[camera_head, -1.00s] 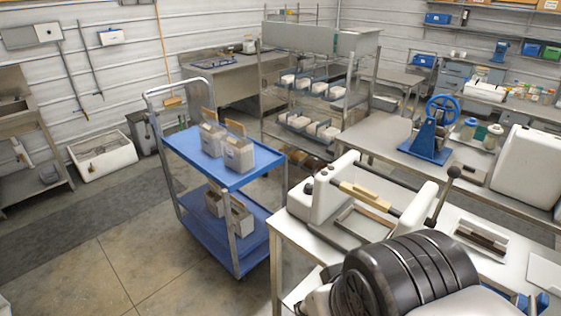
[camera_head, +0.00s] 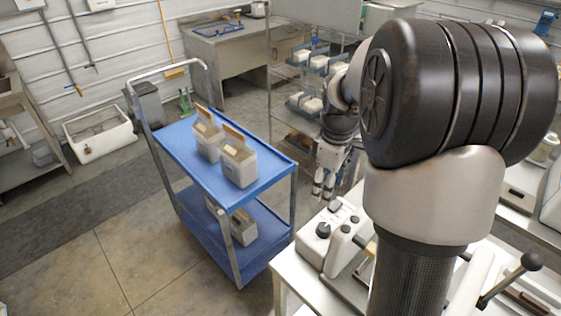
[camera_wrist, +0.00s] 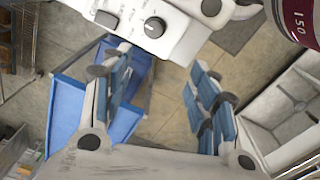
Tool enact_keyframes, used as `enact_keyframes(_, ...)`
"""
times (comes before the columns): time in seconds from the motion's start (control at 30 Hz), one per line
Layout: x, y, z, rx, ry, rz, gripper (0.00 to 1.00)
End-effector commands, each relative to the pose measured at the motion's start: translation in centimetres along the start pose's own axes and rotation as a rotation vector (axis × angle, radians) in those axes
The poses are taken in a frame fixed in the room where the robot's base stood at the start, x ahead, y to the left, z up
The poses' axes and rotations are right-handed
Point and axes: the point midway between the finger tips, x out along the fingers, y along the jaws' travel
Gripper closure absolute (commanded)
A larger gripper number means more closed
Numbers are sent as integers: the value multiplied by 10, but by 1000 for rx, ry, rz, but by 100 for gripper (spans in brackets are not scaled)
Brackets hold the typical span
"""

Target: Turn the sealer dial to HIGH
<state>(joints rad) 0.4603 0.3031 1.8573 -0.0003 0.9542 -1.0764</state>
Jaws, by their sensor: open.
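The sealer (camera_head: 318,246) is a white machine on the bench at the lower middle of the head view, partly hidden by my arm. Its black round dial (camera_head: 323,230) faces up on the end nearest the cart. In the wrist view the dial (camera_wrist: 155,27) sits on the white panel with a pale pointer mark; its lettering cannot be read. A smaller switch (camera_wrist: 106,18) is left of it. My gripper (camera_head: 323,186) is above and behind the sealer, apart from the dial. In the wrist view my gripper (camera_wrist: 163,92) is open and empty, its fingers wide apart.
A blue two-shelf cart (camera_head: 190,160) with several grey bags stands left of the bench, and floor shows between them. A wire rack with trays (camera_head: 285,80) stands behind. A white tub (camera_head: 100,135) is on the floor far left.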

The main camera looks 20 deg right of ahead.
Motion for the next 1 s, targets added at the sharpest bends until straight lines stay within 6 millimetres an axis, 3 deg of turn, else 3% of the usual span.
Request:
enact_keyframes(0.13,13,16,6,-37,-11,-21,46)
enact_keyframes(0.37,38,17,7,-48,-14,-28,46)
enact_keyframes(1.0,169,14,9,-46,-13,-26,46)
